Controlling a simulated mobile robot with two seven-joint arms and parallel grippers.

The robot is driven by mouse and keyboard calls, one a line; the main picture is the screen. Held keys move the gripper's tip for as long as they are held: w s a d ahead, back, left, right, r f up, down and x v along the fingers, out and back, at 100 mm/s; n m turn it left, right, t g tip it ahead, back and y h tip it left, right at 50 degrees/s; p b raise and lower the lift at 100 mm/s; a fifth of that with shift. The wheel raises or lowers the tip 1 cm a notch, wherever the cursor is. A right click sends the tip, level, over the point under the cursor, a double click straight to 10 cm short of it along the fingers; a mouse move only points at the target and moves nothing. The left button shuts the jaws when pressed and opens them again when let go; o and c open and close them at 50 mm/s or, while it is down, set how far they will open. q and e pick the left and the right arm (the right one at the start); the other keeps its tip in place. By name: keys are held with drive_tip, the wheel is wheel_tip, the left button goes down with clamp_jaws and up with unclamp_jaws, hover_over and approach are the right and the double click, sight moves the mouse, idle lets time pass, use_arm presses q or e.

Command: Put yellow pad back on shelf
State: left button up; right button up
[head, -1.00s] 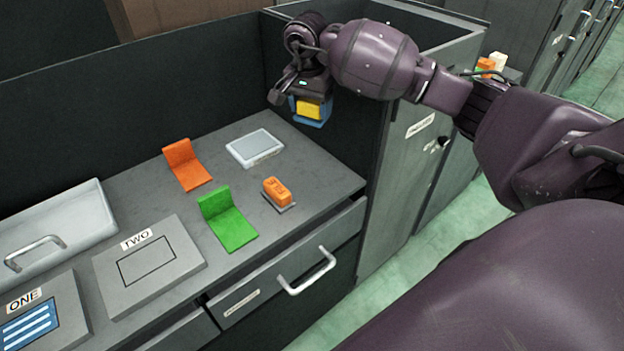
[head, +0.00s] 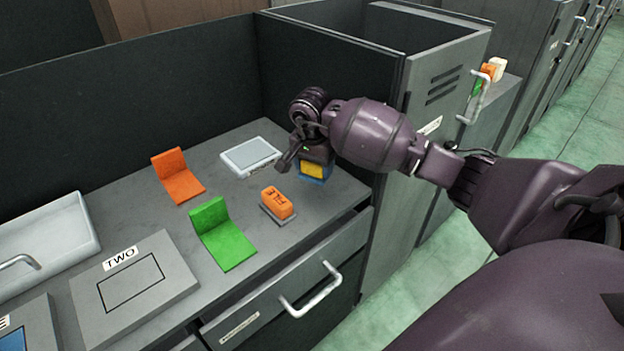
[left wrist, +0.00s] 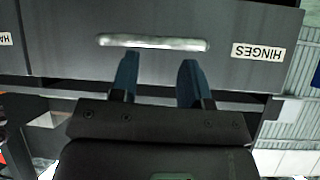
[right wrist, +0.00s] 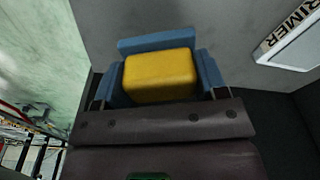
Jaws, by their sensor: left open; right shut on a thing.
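My right gripper (head: 313,166) is shut on the yellow pad (head: 313,171), low over the right end of the grey worktop (head: 335,197), by the dark side panel. Whether the pad touches the worktop cannot be told. In the right wrist view, the yellow pad (right wrist: 160,75) sits between the blue fingers of my right gripper (right wrist: 160,80), with a blue plate (right wrist: 155,43) behind it. My left gripper (left wrist: 158,78) is open and empty in front of a drawer labelled HINGES (left wrist: 155,65); it is outside the head view. Which surface is the shelf is unclear.
An orange block (head: 277,202) on a grey base stands just left of the held pad. A pale flat box (head: 250,156), a bent green piece (head: 222,235) and a bent orange piece (head: 178,176) lie further left. A white-edged item labelled RIMER (right wrist: 295,45) shows beside my right gripper.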

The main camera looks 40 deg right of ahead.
sight(314, 178)
wheel_tip(314, 178, down, 4)
drive_tip(key=shift+f+b, duration=0.2)
drive_tip(key=shift+b, duration=0.6)
drive_tip(key=shift+r, duration=0.2)
drive_tip(key=shift+f, duration=0.25)
drive_tip(key=o, duration=0.8)
drive_tip(key=shift+o, duration=0.2)
drive_tip(key=shift+r, duration=0.1)
drive_tip(key=r, duration=0.3)
drive_tip(key=r+p, duration=0.1)
drive_tip(key=r, duration=0.3)
drive_tip(key=a+r, duration=0.1)
drive_tip(key=r, duration=0.3)
drive_tip(key=shift+s+a+r+p, duration=0.1)
drive_tip(key=shift+s+p, duration=0.2)
drive_tip(key=shift+p, duration=0.05)
drive_tip(key=shift+r, duration=0.5)
